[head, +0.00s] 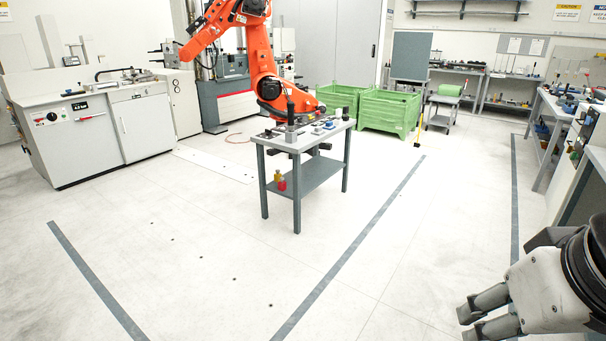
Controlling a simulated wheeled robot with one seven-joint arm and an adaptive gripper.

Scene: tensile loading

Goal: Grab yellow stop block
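A small yellow item (277,175) stands on the lower shelf of the grey table in the middle of the head view, close beside a red item (282,185). It is too small to tell for sure whether it is the yellow stop block. My gripper (468,322) is at the lower right, far from the table and in front of it. Its two fingers point left and stand apart, with nothing visible between them. The lower finger is partly cut off by the picture edge.
The grey table (315,174) carries several small parts on top, and an orange robot arm (262,60) reaches behind it. Green crates (388,112) stand behind it to the right. A white cabinet (85,140) is at left. The floor in front is clear.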

